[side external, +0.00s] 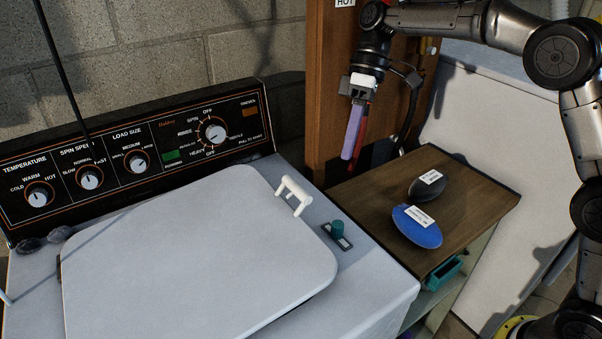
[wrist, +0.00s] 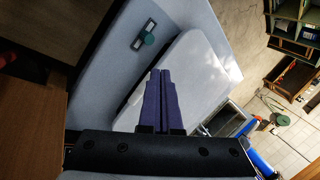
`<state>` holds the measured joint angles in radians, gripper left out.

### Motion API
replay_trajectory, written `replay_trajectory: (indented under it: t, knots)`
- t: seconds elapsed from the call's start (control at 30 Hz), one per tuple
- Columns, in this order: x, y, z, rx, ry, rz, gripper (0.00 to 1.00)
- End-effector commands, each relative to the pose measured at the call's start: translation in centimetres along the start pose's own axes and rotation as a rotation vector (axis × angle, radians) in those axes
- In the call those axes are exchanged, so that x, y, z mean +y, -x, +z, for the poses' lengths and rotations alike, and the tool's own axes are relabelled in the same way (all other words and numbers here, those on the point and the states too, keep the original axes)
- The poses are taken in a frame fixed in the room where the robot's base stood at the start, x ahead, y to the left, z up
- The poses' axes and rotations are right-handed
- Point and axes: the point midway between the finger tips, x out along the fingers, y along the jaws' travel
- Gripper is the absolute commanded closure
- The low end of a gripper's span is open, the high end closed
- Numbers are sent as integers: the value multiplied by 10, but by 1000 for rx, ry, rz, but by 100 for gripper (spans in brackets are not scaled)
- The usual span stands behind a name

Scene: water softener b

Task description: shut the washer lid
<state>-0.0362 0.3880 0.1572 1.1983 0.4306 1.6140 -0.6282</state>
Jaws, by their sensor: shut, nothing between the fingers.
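The white washer lid (side external: 190,260) lies roughly level over the washer top (side external: 375,285) in the side view. A dark shadow line runs under its near right edge, and I cannot tell whether it sits fully flush. A white handle (side external: 293,196) stands at its right back corner. The lid also shows in the wrist view (wrist: 195,70), beyond my fingers. My gripper (side external: 352,157) hangs fingers down, behind and right of the lid, apart from it. Its purple fingers are shut together and empty, and they show in the wrist view (wrist: 160,72).
A wooden cabinet top (side external: 480,190) to the right of the washer holds a dark oval item (side external: 425,189) and a blue oval item (side external: 415,232). A brown wooden panel (side external: 330,80) stands close behind my gripper. The control panel (side external: 60,165) rises behind the lid. A green knob (side external: 338,229) sits beside the lid.

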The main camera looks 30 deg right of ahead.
Motion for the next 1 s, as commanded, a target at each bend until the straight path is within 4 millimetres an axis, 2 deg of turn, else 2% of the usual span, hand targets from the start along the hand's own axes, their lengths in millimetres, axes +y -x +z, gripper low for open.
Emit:
replay_trajectory:
  t: [0.1, 0.3, 0.57, 0.77, 1.0]
  knots:
    - [-9, 15, -27, -11, -168, 122, 100]
    - [-26, 36, -62, 47, -443, 285, 100]
    - [-37, 47, -78, 116, -609, 362, 100]
    - [-32, 32, -78, 115, -617, 362, 100]
    - [-16, -9, -77, 112, -616, 361, 100]
